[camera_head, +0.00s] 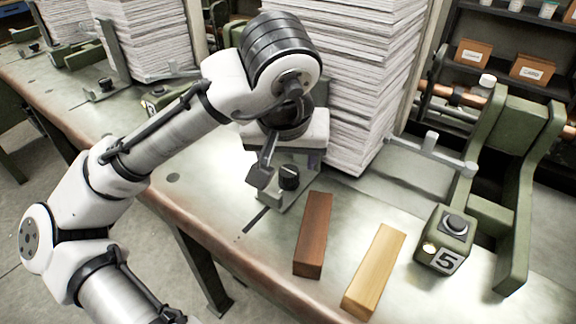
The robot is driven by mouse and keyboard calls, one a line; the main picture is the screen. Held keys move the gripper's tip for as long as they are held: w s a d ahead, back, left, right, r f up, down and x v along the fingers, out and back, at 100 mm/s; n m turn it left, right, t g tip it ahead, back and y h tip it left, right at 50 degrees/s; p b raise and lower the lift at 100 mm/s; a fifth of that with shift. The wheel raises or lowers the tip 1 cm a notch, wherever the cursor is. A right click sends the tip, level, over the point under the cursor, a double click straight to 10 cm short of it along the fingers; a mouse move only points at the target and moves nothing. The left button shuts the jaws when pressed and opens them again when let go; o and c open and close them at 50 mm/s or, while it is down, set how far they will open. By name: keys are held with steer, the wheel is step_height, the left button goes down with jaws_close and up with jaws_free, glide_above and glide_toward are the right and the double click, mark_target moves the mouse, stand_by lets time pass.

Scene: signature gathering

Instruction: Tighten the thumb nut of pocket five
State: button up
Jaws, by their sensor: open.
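A black thumb nut (289,177) stands on a grey metal bracket (285,198) at the table's front, below the tall paper stack. A green box labelled 5 (448,240) stands to the right, with a black button on top and a small lit lamp. My gripper (274,172) points down right at the thumb nut, with one finger showing just left of it. The jaws are open. The other finger is not clearly visible, so I cannot tell whether the nut lies between the fingers or whether they touch it.
A dark red-brown block (313,235) and a pale wooden block (374,270) lie on the table (225,190) right of the bracket. A tall paper stack (350,80) rises close behind my gripper. A green frame (515,190) stands at right. Similar brackets and stacks continue left.

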mark_target(288, 172)
steer(key=shift+x, duration=2.1)
steer(key=shift+c, duration=0.4)
steer(key=c, duration=0.9)
